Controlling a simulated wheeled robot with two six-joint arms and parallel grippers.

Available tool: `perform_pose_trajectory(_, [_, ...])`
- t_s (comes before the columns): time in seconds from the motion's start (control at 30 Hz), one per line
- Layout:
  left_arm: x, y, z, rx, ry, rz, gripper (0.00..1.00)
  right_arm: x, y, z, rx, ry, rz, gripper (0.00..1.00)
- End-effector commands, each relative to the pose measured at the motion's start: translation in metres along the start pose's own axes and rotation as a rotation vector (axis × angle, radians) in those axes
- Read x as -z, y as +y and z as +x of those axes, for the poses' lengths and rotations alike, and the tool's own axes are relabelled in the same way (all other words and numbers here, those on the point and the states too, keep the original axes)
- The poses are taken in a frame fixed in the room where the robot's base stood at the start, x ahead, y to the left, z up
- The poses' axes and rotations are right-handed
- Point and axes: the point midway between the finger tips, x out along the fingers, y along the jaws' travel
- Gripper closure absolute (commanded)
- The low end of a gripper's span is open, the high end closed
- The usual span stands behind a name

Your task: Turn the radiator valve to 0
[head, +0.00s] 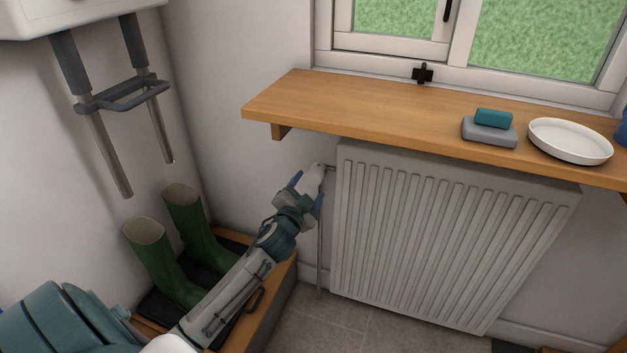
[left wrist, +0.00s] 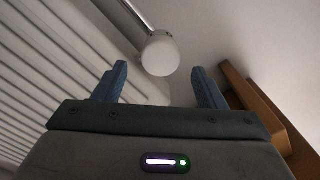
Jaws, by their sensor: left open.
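The white radiator valve (head: 317,172) sits at the upper left side of the radiator (head: 430,235), on a thin pipe. In the left wrist view the valve head (left wrist: 160,55) is a white rounded knob just beyond the fingertips, between their lines. My left gripper (head: 307,184) is open, with its blue fingers on either side of the valve in the head view; it also shows in the left wrist view (left wrist: 162,80). I see no contact with the knob. The number on the valve cannot be read. My right gripper is not in view.
A wooden shelf (head: 370,108) juts out above the radiator, holding a grey block (head: 489,132), a teal block (head: 493,118) and a white dish (head: 569,141). Green boots (head: 162,262) stand on a low bench at the left. The floor before the radiator is clear.

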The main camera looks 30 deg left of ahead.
Motion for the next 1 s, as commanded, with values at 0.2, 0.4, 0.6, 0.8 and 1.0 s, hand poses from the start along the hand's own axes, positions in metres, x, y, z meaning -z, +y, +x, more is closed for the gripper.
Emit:
perform_pose_trajectory(0.2, [-0.001,0.001,-0.036,-0.001,-0.001,0.002,0.35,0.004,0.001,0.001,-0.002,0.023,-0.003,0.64])
perform_pose_trajectory(0.4, [-0.001,0.0,-0.048,0.0,-0.001,0.001,0.35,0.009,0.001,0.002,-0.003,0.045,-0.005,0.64])
perform_pose_trajectory(0.6, [0.0,0.0,-0.049,0.0,-0.001,0.001,0.35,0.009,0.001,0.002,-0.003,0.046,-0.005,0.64])
perform_pose_trajectory(0.8, [0.0,0.0,-0.048,0.0,-0.001,0.001,0.35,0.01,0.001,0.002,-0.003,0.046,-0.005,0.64])
perform_pose_trajectory(1.0, [-0.002,0.005,-0.053,-0.011,-0.008,-0.012,0.35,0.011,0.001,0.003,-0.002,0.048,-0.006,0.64])
